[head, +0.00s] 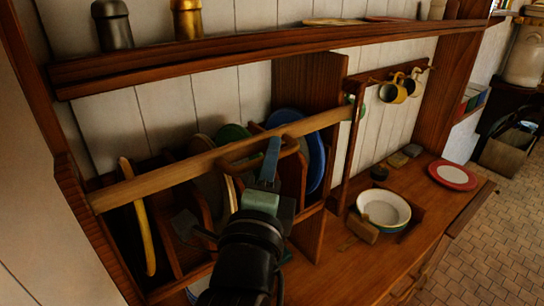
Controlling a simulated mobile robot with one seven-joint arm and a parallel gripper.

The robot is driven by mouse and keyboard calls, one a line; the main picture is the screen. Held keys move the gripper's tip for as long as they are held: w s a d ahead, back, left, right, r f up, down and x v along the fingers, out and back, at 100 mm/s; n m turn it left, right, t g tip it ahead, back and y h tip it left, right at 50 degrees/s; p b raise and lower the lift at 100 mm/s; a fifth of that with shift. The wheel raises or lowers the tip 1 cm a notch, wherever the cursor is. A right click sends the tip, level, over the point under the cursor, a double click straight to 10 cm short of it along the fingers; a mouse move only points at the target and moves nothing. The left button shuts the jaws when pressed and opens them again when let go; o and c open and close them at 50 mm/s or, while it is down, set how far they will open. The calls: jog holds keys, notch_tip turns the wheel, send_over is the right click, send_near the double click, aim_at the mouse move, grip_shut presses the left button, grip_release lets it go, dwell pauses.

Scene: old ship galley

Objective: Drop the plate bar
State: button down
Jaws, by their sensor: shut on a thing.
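The plate bar (165,176) is a long light-brown wooden rail with a looped wooden handle on its front. It crosses in front of the plate rack (308,235), from lower left to upper right in the picture. My gripper (271,155) is shut on the handle, right of the bar's middle. Behind the bar, plates stand on edge in the rack: a blue plate (316,165), a green plate (232,132) and a yellow-rimmed plate (138,230) among them. My arm and gripper hide part of the rack. I cannot tell whether the bar's ends rest in their supports.
A wooden shelf (200,66) with two shakers runs above the rack. On the counter (335,268) to the right are stacked bowls (384,208), a wooden block (362,228) and a red-rimmed plate (452,175). Mugs (393,92) hang from a rail. The counter's front is partly clear.

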notch_tip(320, 180, down, 23)
jog(key=b, duration=2.4)
jog(key=shift+r+b, duration=0.2)
jog(key=shift+b, duration=0.1)
jog(key=shift+f, duration=0.1)
jog(key=c, duration=1)
grip_release()
jog(key=shift+o, duration=0.8)
jog(key=p+v, duration=0.6)
jog(key=v, duration=0.7)
jog(key=shift+r, duration=0.25)
